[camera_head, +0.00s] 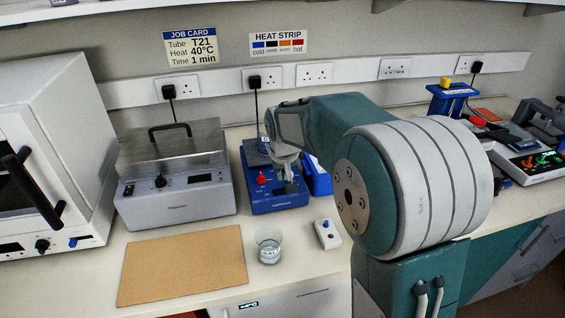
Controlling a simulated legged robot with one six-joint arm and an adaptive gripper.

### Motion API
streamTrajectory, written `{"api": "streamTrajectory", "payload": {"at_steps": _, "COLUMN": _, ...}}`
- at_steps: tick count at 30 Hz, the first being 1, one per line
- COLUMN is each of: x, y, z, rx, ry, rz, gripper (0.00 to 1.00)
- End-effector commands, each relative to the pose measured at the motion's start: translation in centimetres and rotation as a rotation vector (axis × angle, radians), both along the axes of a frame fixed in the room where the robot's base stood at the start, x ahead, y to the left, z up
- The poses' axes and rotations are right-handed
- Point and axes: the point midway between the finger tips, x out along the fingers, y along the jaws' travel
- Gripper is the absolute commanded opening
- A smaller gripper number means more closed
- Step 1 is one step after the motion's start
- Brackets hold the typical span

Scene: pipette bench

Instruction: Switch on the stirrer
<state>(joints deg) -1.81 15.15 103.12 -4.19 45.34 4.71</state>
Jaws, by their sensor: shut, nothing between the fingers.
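The stirrer, as I take it, is a blue box-shaped unit (278,202) on the bench with a dark top plate (254,152) and a red knob (262,178) on its front left. My gripper (289,188) is shut and empty, pointing down over the right part of this unit, to the right of the red knob. Whether the fingertips touch the unit cannot be told. My gripper and forearm hide part of its top and back right.
A grey lidded bath (178,202) stands left of the stirrer. A glass beaker (268,247), a brown mat (182,268) and a small white box with a blue button (327,234) lie in front. A blue container (318,180) is close on the right.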

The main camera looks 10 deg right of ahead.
Motion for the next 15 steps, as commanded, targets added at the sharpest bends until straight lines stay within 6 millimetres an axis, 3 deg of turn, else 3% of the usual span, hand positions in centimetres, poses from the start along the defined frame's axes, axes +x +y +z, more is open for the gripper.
{"api": "streamTrajectory", "payload": {"at_steps": 6, "x": -0.1, "y": -0.4, "z": -2.9, "rx": 0.0, "ry": 0.002, "rz": 0.0, "gripper": 0.0}}
{"api": "streamTrajectory", "payload": {"at_steps": 15, "x": -0.1, "y": -0.5, "z": -3.4, "rx": 0.0, "ry": 0.0, "rz": 0.0, "gripper": 0.0}}
